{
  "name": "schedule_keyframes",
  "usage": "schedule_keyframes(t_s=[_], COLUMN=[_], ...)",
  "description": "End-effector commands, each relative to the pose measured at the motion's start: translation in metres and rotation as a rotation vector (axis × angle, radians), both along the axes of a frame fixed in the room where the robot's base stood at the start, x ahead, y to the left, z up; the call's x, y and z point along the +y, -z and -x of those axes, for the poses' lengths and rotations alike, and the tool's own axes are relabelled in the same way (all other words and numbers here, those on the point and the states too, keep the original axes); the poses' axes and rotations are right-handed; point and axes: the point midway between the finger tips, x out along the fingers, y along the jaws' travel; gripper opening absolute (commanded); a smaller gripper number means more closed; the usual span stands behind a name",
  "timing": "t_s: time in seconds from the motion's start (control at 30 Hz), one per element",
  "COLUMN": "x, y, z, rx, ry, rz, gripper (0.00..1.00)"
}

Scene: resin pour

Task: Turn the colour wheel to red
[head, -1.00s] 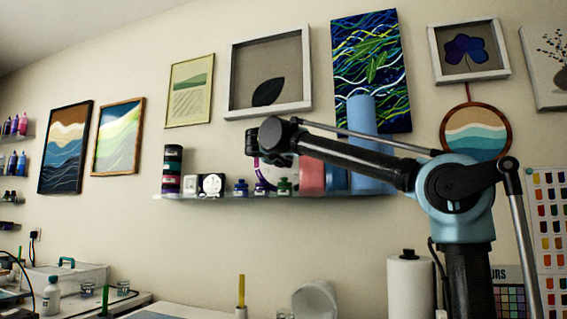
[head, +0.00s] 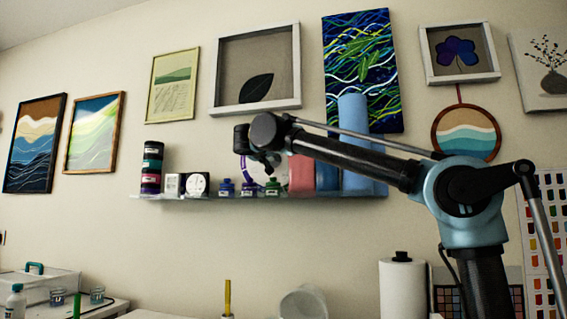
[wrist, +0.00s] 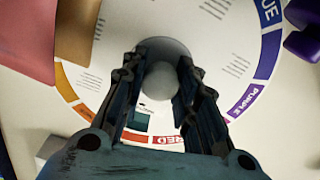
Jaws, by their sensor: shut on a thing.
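The colour wheel (wrist: 225,55) fills much of the wrist view, a white disc with coloured, labelled rim segments. The red segment (wrist: 168,140) is at the bottom, partly covered by my gripper. The purple segment (wrist: 246,102) is lower right, the blue one (wrist: 268,40) upper right, and orange and yellow ones lie left. My gripper (wrist: 162,72) is shut on the round grey knob (wrist: 160,82) at the wheel's centre. In the head view the wheel (head: 262,176) shows only partly, behind my arm, above the shelf; the fingers are hard to make out there.
The glass shelf (head: 215,197) also holds stacked dark jars (head: 152,167), small ink bottles (head: 226,188), a pink block (head: 301,173) and a tall blue cylinder (head: 355,140). Framed pictures hang above. A paper roll (head: 403,290) stands below right.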

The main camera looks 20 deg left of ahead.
Motion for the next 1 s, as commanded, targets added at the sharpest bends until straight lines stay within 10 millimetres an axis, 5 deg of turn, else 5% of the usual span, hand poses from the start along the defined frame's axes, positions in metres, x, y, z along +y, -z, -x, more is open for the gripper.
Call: schedule_keyframes(t_s=[0.5, 1.0], x=[0.0017, 0.0016], y=[0.0008, 0.0011], z=[0.0021, 0.0026], rx=[0.036, 0.049], ry=[-0.002, -0.001], rz=[-0.428, -0.586], gripper=[0.00, 0.00])
